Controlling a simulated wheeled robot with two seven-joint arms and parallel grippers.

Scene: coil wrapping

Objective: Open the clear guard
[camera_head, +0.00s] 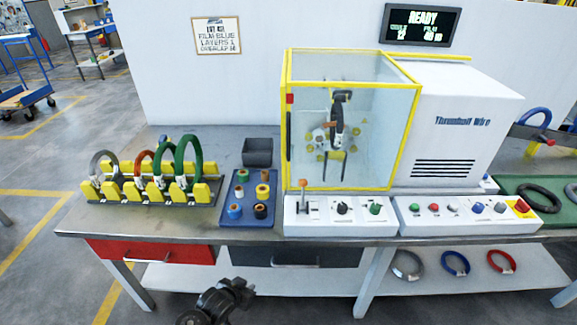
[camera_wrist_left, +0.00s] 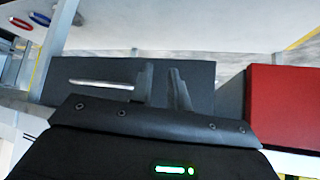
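The clear guard (camera_head: 352,140) is a see-through box with yellow edges on the machine at the table's centre right. It looks closed. A dark upright handle (camera_head: 289,136) sits on its left edge, below a small red block. Behind the clear panel I see a dark ring part and yellow pieces. My left gripper (camera_head: 240,291) is low in front of the table, well away from the guard. In the left wrist view its two dark fingers (camera_wrist_left: 162,84) stand apart with nothing between them. My right gripper is not in view.
A control panel (camera_head: 338,217) with a lever and knobs stands in front of the guard. A blue tray (camera_head: 227,210) of spools and a yellow rack (camera_head: 120,190) with coils stand to the left. The table's front edge and drawers (camera_head: 150,251) lie between my gripper and the tabletop.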

